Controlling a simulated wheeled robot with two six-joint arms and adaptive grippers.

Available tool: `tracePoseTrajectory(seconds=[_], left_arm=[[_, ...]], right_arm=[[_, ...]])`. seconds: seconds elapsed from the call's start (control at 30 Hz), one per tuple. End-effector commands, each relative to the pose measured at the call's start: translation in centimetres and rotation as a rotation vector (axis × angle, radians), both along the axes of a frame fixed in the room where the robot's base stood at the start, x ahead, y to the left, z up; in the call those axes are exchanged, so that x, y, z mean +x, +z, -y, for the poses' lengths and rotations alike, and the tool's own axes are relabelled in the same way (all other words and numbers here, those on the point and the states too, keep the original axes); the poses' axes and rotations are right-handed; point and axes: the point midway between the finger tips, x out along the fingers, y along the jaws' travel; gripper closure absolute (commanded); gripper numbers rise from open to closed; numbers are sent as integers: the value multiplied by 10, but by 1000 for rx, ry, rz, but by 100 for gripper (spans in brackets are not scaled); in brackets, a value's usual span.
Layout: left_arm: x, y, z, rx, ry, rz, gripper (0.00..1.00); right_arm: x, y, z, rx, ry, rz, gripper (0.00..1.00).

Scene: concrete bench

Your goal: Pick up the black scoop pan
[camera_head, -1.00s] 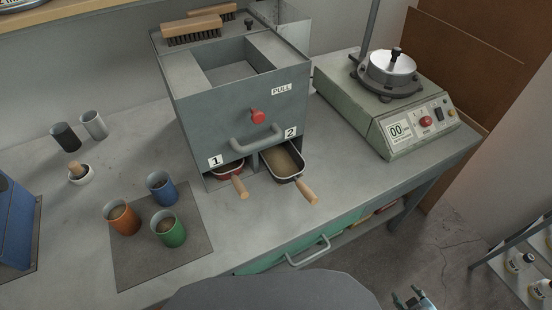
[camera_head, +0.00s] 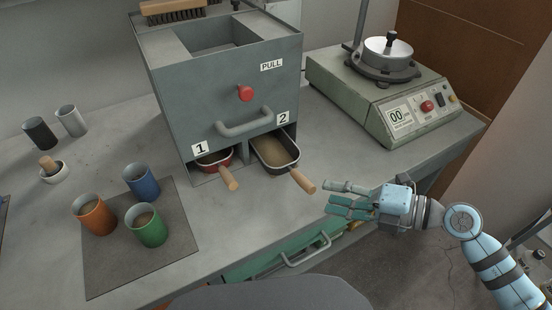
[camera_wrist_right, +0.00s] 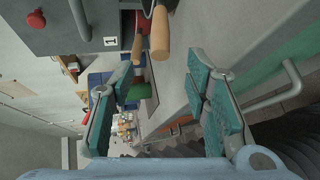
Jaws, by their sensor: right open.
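The black scoop pan (camera_head: 278,151) sits in slot 2 at the bottom of the grey box, holding brownish material. Its wooden handle (camera_head: 302,181) sticks out toward the front right, and a wooden handle (camera_wrist_right: 160,40) shows ahead of the jaws in the right wrist view. My right gripper (camera_head: 338,197) is open and empty, just right of the handle and apart from it. Its green-padded fingers point left toward the box. In the right wrist view the space between the fingers (camera_wrist_right: 160,78) is empty. My left gripper is not in view.
A red pan (camera_head: 212,160) sits in slot 1 of the grey box (camera_head: 175,100), its handle close by. Orange, blue and green cups stand on a dark mat (camera_head: 105,275) at left. A green-grey scale (camera_head: 345,95) stands at right. A drawer handle (camera_head: 305,250) juts below the bench edge.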

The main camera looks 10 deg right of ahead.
Motion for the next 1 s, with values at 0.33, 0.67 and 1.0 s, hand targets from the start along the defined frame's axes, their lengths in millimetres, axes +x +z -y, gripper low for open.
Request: tracePoseTrajectory(seconds=[0.33, 0.67, 1.0], left_arm=[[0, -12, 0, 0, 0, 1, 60], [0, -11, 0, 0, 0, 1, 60], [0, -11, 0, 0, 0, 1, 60]], right_arm=[[37, -15, -35, 3, -2, -2, 57], [38, -15, -35, -1, -2, -2, 78], [38, -14, -35, 0, -2, 0, 100]])
